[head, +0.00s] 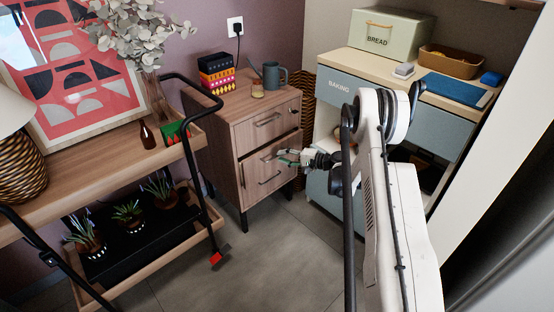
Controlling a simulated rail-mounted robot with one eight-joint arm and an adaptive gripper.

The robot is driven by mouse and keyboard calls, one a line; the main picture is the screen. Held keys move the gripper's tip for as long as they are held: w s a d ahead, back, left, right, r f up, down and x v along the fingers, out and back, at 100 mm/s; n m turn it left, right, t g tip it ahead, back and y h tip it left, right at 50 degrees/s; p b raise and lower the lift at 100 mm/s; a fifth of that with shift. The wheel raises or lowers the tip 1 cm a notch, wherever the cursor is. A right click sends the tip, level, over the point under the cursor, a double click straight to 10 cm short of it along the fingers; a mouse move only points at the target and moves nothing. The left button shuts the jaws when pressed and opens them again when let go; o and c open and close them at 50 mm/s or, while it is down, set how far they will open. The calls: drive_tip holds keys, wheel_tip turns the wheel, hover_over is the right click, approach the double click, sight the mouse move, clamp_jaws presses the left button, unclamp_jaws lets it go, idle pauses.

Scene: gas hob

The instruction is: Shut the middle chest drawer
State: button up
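The wooden chest (228,140) stands against the wall in the middle of the head view. Its top drawer front (283,123) has a dark bar handle. Below it, a drawer front (256,181) with a dark handle appears to stand out from the chest. How far out it is, and the exact split between the lower drawers, is hard to tell. My gripper (286,157) is just in front of the chest, at the height of this lower front's upper part. Its two fingertips look apart, with nothing seen between them. Whether it touches the drawer cannot be told.
A black-framed trolley (197,170) with plants stands at left. A blue-fronted cabinet (350,94) stands at right behind my arm. The floor (255,262) in front is clear.

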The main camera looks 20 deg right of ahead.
sight(272, 151)
drive_tip(key=shift+b+x, duration=0.3)
drive_tip(key=shift+x, duration=1.15)
clamp_jaws()
drive_tip(key=shift+w+a, duration=0.3)
drive_tip(key=shift+w, duration=0.6)
drive_tip(key=shift+w+a, duration=0.35)
drive_tip(key=shift+w, duration=0.6)
unclamp_jaws()
drive_tip(key=shift+s, duration=0.1)
drive_tip(key=shift+d, duration=0.15)
